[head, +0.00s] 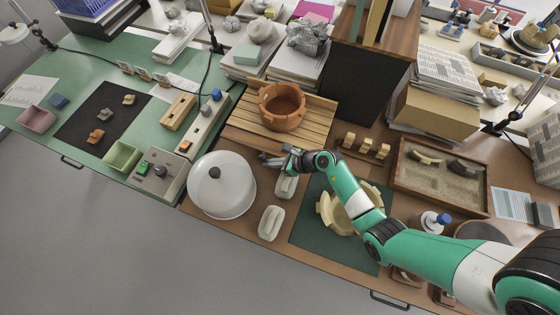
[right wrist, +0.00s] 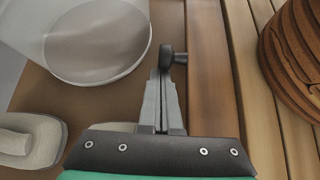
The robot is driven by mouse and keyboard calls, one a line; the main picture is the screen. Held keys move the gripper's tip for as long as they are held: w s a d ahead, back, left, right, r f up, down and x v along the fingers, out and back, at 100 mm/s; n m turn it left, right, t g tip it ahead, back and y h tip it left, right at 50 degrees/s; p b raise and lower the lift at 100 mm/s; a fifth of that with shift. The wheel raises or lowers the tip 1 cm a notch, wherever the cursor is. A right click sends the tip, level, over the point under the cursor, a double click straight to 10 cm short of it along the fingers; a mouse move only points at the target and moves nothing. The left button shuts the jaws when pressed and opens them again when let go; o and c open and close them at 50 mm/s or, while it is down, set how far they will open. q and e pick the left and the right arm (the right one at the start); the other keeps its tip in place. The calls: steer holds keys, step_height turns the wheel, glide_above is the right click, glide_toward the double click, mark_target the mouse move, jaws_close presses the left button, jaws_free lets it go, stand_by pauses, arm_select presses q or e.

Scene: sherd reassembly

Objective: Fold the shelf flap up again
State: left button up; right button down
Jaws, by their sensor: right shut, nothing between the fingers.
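The slatted wooden shelf (head: 243,121) lies flat at the middle of the bench, and its slats show at the right of the right wrist view (right wrist: 245,60). I cannot tell which part of it is the flap. My right gripper (head: 268,160) is just in front of the shelf's front edge, beside the white dome. In the right wrist view its fingers (right wrist: 163,88) are shut and empty. A dark knob or lever (right wrist: 174,56) sits right at the fingertips, by the wooden front strip; I cannot tell whether they touch. My left gripper is not in view.
A terracotta pot (head: 283,107) stands on the shelf. A white dome (head: 222,184) is left of the gripper, with pale handled blocks (head: 271,223) in front. A green mat (head: 310,237) with a cream ring-shaped piece (head: 327,212) lies to the right, partly under my arm.

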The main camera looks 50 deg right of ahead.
steer(key=shift+w+a+f, duration=0.15)
steer(key=shift+w+f, duration=0.2)
steer(key=shift+w, duration=0.05)
